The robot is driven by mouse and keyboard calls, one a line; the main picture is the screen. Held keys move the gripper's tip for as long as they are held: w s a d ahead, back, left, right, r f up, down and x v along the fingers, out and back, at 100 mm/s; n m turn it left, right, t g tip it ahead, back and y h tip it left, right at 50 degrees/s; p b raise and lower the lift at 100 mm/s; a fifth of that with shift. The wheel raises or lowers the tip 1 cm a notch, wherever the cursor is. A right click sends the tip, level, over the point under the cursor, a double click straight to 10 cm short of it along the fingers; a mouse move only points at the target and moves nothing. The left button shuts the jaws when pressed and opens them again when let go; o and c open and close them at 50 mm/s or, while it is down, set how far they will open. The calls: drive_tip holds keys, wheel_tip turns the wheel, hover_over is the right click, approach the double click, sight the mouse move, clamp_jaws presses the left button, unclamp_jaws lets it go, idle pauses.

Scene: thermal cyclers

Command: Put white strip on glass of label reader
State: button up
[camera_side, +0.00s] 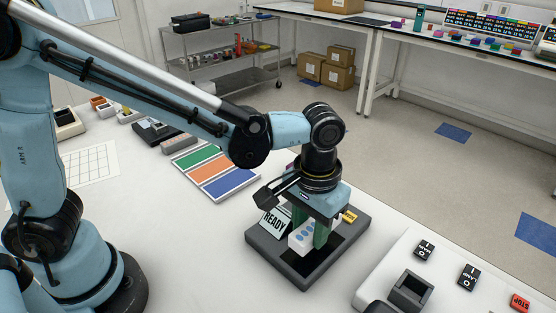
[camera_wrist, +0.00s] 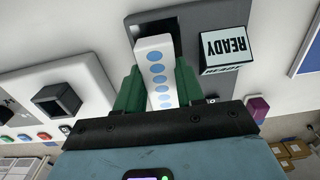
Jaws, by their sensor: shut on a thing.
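The white strip (camera_side: 301,239) has a row of blue dots on its face. In the wrist view the strip (camera_wrist: 154,48) stands out between the green fingers of my gripper (camera_wrist: 157,85). My gripper (camera_side: 310,229) points down over the label reader and is shut on the strip. The label reader (camera_side: 270,259) is a dark grey base with a READY sign (camera_side: 274,223); it also shows in the wrist view (camera_wrist: 228,12). Its dark glass (camera_side: 344,243) lies under the strip and is partly hidden by the strip and fingers. I cannot tell whether the strip touches the glass.
A white device (camera_side: 382,262) with several labelled buttons and a dark square well (camera_side: 411,291) stands at the right front. A card with green, orange and blue bands (camera_side: 215,172) lies behind the reader. Several small items sit at the table's far left.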

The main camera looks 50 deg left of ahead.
drive_tip(key=shift+f, duration=2)
drive_tip(key=shift+f, duration=0.1)
drive_tip(key=o, duration=1)
drive_tip(key=shift+o, duration=0.2)
